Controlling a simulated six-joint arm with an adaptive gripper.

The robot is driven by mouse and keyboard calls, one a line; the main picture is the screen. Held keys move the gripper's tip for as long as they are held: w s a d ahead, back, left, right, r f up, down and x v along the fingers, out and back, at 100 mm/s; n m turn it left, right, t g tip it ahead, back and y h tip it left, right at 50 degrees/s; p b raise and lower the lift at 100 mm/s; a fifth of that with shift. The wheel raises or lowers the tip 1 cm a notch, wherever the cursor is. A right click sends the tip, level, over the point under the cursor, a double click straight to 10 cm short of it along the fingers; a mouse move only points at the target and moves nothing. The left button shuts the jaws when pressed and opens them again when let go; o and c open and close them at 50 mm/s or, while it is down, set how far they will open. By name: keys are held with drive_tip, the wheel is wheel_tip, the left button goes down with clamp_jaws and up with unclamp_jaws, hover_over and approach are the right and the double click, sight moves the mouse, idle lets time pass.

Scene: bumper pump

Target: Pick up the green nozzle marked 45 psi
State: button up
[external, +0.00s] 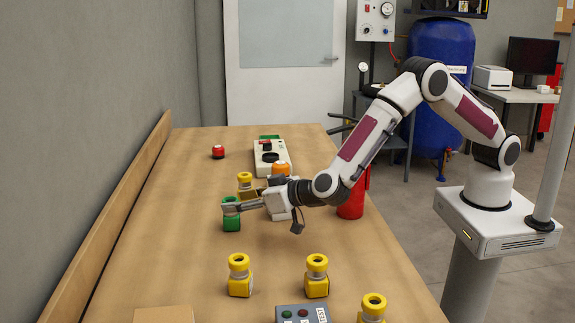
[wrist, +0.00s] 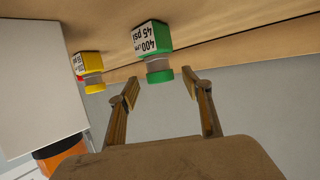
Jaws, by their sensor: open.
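The green nozzle (external: 231,222) stands upright on the wooden table in the external view. In the wrist view the green nozzle (wrist: 152,45) shows a white label reading "400" and "45 psi", with a grey neck and green cap. My gripper (external: 236,206) reaches in from the right at the height of the nozzle's neck. In the wrist view my gripper (wrist: 160,88) is open, with one finger on each side of the nozzle's line. The nozzle's cap lies near the gap between the fingertips. I cannot tell whether either finger touches it.
A yellow nozzle (external: 245,186) stands just behind the green one; it also shows in the wrist view (wrist: 88,68). Several yellow nozzles stand nearer the camera, including one at the left (external: 239,276). A beige device (external: 282,151) and red button (external: 218,152) are farther back.

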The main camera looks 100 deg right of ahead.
sight(230, 200)
drive_tip(key=shift+x, duration=1.75)
drive_tip(key=shift+f, duration=0.1)
drive_tip(key=c, duration=1.4)
